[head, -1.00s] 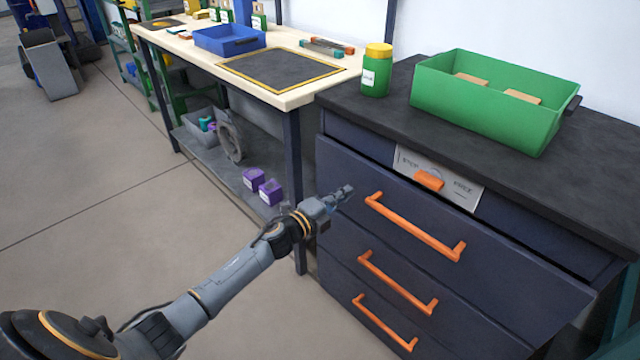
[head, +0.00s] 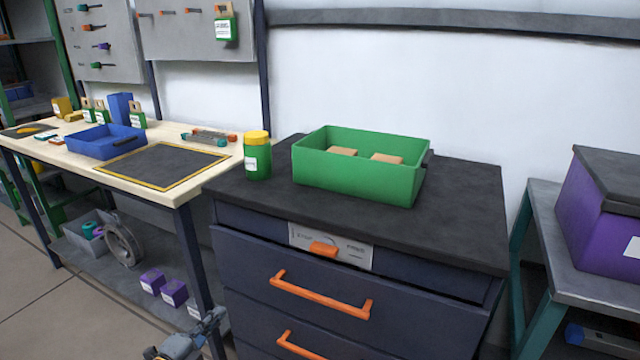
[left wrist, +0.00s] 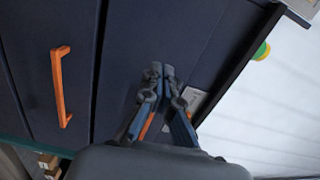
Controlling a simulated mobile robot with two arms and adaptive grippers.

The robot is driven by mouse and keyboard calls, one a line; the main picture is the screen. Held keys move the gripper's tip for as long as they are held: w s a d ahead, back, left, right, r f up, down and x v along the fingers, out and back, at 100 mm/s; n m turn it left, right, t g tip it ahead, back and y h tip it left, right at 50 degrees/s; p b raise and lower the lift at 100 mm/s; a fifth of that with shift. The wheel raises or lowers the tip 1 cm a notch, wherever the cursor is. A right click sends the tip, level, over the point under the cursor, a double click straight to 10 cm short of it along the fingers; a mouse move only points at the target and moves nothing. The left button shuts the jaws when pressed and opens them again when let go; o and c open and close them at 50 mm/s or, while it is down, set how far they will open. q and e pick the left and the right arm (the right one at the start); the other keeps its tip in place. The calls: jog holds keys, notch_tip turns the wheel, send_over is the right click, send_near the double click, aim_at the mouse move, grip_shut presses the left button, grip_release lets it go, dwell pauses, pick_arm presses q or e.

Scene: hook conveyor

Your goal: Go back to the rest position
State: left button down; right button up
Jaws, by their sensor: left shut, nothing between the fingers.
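My left gripper (head: 212,322) shows at the bottom of the head view, low in front of the left side of the dark drawer cabinet (head: 255,262). In the left wrist view its fingers (left wrist: 163,70) are together and empty, with the cabinet's dark drawer fronts behind them. An orange drawer handle (left wrist: 60,86) stands to the left of the fingers there, apart from them. Most of my left arm is below the head view's edge. My right gripper is in neither view.
On the cabinet top stand a green bin (head: 360,178) with tan blocks and a green jar (head: 257,160) with a yellow lid. A wooden workbench (head: 190,185) with a blue tray (head: 105,143) is at left. A purple box (head: 600,225) sits on a stand at right.

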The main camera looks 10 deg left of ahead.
pick_arm(q)
jog(key=s+d+f+n+g+y, duration=0.1)
jog(key=s+f+n+g+y, duration=0.15)
jog(key=s+f+n, duration=0.5)
jog(key=s+d+f+n+g+y, duration=0.1)
jog(key=s+f+n+g+y, duration=0.25)
jog(key=f, duration=0.75)
jog(key=s+d+f+n+g, duration=0.1)
jog(key=s+f+n+g, duration=0.25)
jog(key=s+f, duration=0.45)
jog(key=s+d+f+n+g+h, duration=0.1)
jog(key=s+d+f+n+g, duration=0.2)
jog(key=s, duration=0.4)
jog(key=s+d+f+n+g, duration=0.1)
jog(key=s+d+f+g, duration=0.2)
jog(key=s+d+f, duration=0.3)
jog(key=s+a+p, duration=0.2)
jog(key=s+p, duration=0.6)
jog(key=s+a+r+p, duration=0.1)
jog(key=s+a+p, duration=0.1)
jog(key=s+p, duration=0.5)
jog(key=shift+s+a+g+p, duration=0.35)
jog(key=shift+s+p, duration=0.05)
jog(key=shift+s, duration=0.6)
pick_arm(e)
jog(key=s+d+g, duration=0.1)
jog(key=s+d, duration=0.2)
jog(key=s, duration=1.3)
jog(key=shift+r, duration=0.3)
